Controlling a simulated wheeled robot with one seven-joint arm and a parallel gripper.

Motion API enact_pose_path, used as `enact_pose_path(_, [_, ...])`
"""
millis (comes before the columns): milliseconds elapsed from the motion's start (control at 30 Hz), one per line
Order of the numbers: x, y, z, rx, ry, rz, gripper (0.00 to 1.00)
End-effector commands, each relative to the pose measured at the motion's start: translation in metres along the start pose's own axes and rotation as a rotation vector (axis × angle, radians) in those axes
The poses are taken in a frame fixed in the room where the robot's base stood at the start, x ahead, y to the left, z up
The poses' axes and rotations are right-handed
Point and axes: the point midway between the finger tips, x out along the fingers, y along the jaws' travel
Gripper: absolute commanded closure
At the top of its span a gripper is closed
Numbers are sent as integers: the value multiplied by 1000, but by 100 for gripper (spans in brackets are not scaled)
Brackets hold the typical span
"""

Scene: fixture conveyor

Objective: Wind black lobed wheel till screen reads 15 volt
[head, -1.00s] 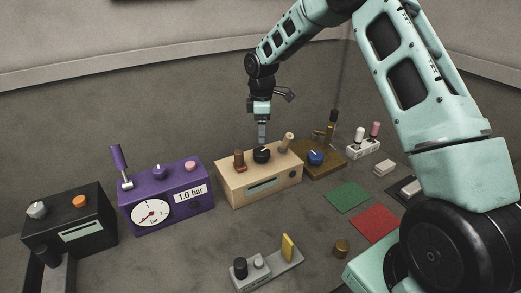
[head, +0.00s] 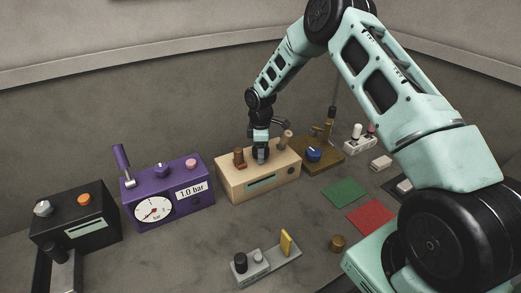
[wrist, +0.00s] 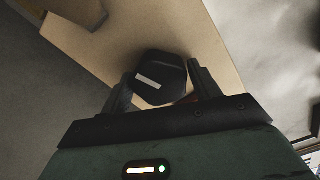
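The black lobed wheel (wrist: 160,78) with a white mark sits on top of the beige box (head: 233,185). In the head view it is largely hidden by my gripper (head: 261,152), which has come down over it. In the wrist view my gripper (wrist: 160,82) has one finger on each side of the wheel. The fingers look slightly apart from its sides, and firm contact is not visible. The screen (head: 262,182) on the box front is a dark greenish strip, and I can read no figure on it.
Brown knobs (head: 239,158) (head: 286,139) stand on either side of the wheel. The purple gauge box (head: 185,212) is left, with a 1.0 bar label. A brown base with a blue knob (head: 313,154) is right. A grey fixture (head: 270,262) lies in front.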

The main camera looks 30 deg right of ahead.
Motion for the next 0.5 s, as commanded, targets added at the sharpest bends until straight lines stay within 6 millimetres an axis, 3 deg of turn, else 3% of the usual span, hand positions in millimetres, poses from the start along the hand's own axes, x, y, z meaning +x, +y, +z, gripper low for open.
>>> enact_pose_path(33, [0,0,0,0,0,0,53])
enact_pose_path(100, [0,0,0,0,0,0,70])
enact_pose_path(500, [1,0,0,54,-1,1,70])
